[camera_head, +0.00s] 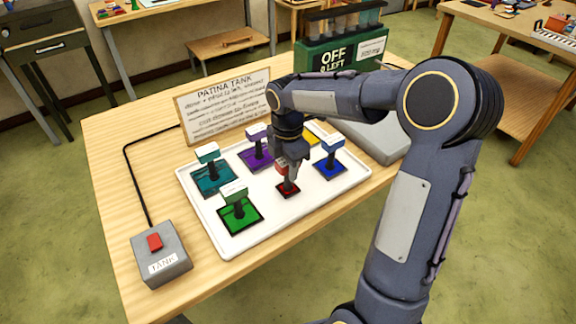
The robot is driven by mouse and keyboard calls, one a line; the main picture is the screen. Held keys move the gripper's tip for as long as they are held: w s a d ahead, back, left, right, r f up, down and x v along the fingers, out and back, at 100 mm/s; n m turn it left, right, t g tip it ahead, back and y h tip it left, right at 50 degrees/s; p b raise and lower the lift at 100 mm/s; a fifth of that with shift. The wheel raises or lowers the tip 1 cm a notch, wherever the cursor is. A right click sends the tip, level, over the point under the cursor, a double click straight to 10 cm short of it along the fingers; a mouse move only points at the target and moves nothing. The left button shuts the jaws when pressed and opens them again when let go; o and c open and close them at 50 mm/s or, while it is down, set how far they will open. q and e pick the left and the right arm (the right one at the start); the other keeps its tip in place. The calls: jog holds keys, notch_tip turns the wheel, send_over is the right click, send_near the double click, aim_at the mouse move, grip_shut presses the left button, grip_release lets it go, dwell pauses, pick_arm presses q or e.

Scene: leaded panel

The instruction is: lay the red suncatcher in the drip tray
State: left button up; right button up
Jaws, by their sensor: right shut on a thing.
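The red suncatcher (287,188) is a small dark-red square pane with an upright stem, at the middle right of the white drip tray (285,212). My right gripper (291,168) points down over it and is shut on its upper part, which the fingers partly hide. The pane is at or just above the tray floor; I cannot tell whether it touches. My left gripper is not in view.
The tray also holds teal (210,178), green (239,216), purple (256,156), blue (330,168) and yellow (313,132) suncatchers with upright handles. Behind stand a sign (226,105) and a green tank (340,55) reading "OFF". A switch box (161,257) sits at front left.

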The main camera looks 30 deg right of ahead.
jog(key=shift+f, duration=0.2)
jog(key=o, duration=1)
notch_tip(320, 180, up, 12)
jog(key=shift+s+r, duration=0.1)
jog(key=shift+r, duration=0.1)
jog(key=s+a+f+m+t+y, duration=0.2)
jog(key=s+a+f+m, duration=0.1)
jog(key=s+m, duration=0.7)
jog(key=s+a+f+m+t+y, duration=0.1)
jog(key=s+a+f+m+t, duration=0.2)
jog(key=s+m, duration=0.7)
jog(key=shift+s+a+f+m+t+y, duration=0.35)
jog(key=shift+s+a, duration=0.3)
jog(key=shift+s, duration=0.35)
